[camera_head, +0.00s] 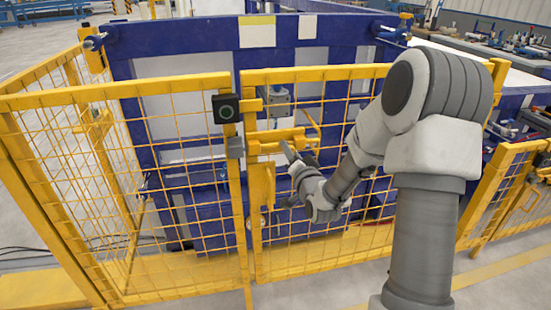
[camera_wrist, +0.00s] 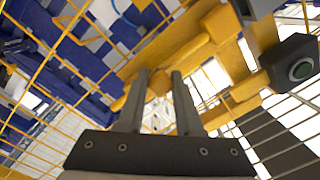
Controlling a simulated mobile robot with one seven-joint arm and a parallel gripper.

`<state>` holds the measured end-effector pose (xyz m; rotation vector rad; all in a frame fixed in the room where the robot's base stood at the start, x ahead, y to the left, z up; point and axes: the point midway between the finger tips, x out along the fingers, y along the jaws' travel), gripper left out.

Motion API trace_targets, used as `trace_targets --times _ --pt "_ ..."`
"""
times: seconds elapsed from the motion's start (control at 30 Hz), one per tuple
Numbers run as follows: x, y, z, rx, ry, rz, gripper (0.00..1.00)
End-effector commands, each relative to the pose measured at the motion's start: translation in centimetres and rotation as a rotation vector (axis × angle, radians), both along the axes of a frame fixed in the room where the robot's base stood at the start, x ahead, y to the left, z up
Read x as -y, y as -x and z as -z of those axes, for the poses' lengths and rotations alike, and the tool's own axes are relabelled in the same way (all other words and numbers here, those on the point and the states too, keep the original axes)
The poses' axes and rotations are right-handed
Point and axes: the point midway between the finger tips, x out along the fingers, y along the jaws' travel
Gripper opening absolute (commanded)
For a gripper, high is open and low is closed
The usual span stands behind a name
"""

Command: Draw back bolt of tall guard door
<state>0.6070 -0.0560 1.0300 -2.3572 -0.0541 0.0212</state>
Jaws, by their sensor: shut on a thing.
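The tall guard door (camera_head: 254,215) is a yellow frame with wire mesh, right of the yellow post in the head view. Its yellow bolt (camera_head: 272,146) lies horizontally across the door's edge, towards a grey block (camera_head: 235,147) on the post. My gripper (camera_head: 297,154) is at the right part of the bolt, shut on the bolt's handle. In the wrist view my gripper (camera_wrist: 161,73) has its two fingers a small gap apart, with the yellow bolt (camera_wrist: 180,45) just beyond them. The handle itself is mostly hidden between the fingers.
A blue machine frame (camera_head: 190,60) stands behind the mesh.

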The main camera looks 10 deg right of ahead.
Motion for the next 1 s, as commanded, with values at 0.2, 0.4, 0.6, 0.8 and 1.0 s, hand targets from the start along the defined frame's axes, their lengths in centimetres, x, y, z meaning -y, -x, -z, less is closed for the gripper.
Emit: trace_targets --times 0.2,0.4,0.6,0.8,1.0 --pt "0.6 0.0 -0.2 0.002 -0.001 0.002 0.00" --pt "0.7 0.0 -0.2 0.002 -0.001 0.005 0.47" --pt "0.6 0.0 -0.1 0.000 -0.001 0.001 0.64" --pt "0.5 0.1 -0.1 0.000 -0.001 0.000 0.64" --pt "0.6 1.9 0.0 -0.001 0.000 0.000 0.64"
